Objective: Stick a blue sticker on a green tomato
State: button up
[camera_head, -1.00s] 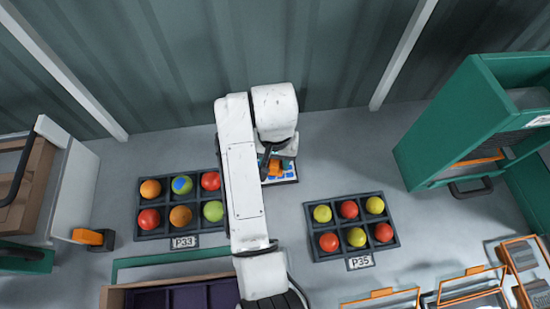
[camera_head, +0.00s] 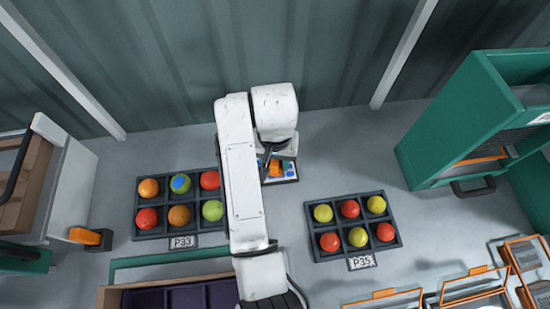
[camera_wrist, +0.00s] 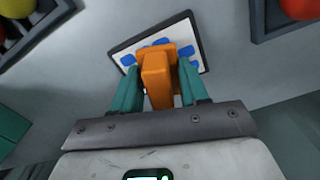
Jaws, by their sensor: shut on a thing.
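My gripper (camera_wrist: 161,84) is shut on an orange tool (camera_wrist: 157,75), which stands between its green fingers. The tool is over a pale sticker card (camera_wrist: 123,48) with a dark rim and several blue stickers (camera_wrist: 129,60); I cannot tell whether it touches the card. In the head view the orange tool (camera_head: 274,168) and card (camera_head: 289,179) show partly behind my arm. In tray P33 (camera_head: 153,236), a green tomato (camera_head: 181,184) at the back middle has a blue patch on top. Another green tomato (camera_head: 212,210), at the front right, shows no blue.
Tray P35 (camera_head: 327,256) holds red and yellow tomatoes, right of my arm. P33 also holds red and orange tomatoes. A green cabinet (camera_head: 440,130) stands at the right, and a crate with dark compartments (camera_head: 113,297) at the front. Bare table lies between the card and P35.

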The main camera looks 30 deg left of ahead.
jog(key=shift+f, duration=0.45)
dwell(0.4)
jog(key=shift+f, duration=0.15)
dwell(1.9)
jog(key=shift+p, duration=0.3)
notch_tip(320, 180, up, 7)
jog(key=p, duration=0.7)
